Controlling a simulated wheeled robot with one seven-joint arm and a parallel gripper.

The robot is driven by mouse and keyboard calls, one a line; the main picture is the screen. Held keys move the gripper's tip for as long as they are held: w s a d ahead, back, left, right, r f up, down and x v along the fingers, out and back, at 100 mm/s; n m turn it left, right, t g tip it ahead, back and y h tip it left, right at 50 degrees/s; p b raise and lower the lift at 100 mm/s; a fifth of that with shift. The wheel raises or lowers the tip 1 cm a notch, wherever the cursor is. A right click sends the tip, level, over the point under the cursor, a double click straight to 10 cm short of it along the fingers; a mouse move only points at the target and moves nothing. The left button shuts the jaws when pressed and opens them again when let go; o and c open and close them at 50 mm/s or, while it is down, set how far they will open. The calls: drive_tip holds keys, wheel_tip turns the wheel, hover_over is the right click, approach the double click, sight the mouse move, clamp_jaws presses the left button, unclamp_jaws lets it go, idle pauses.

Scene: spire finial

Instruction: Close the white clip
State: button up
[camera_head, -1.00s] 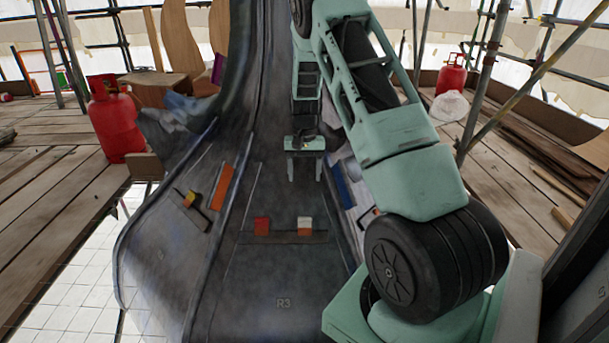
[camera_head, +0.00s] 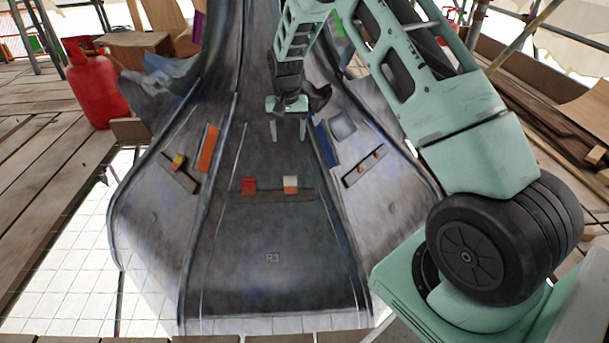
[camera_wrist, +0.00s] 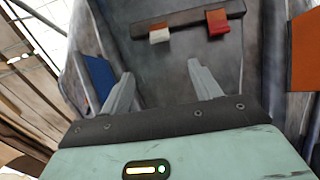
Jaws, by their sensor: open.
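The white clip (camera_head: 290,182) is a small tab, white at the top with orange at its lower edge. It sits at the right end of a dark horizontal bar (camera_head: 272,197) on the front panel of the dark spire. A red clip (camera_head: 249,185) sits on the same bar to its left. In the wrist view the white clip (camera_wrist: 159,34) appears left of the red clip (camera_wrist: 217,23), beyond the fingertips. My gripper (camera_head: 288,138) is open and empty, above the white clip in the head view and apart from it. It also shows in the wrist view (camera_wrist: 160,74).
An orange bar (camera_head: 208,148) and a small yellow-and-red clip (camera_head: 179,163) are on the left panel. A blue bar (camera_head: 326,145) and another clip bar (camera_head: 362,167) are on the right panel. A red gas cylinder (camera_head: 93,88) stands on planks at the left.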

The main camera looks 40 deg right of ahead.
sight(290, 184)
wheel_tip(290, 184, down, 17)
drive_tip(key=b, duration=0.6)
drive_tip(key=shift+r, duration=0.1)
drive_tip(key=shift+w, duration=0.1)
drive_tip(key=c, duration=1)
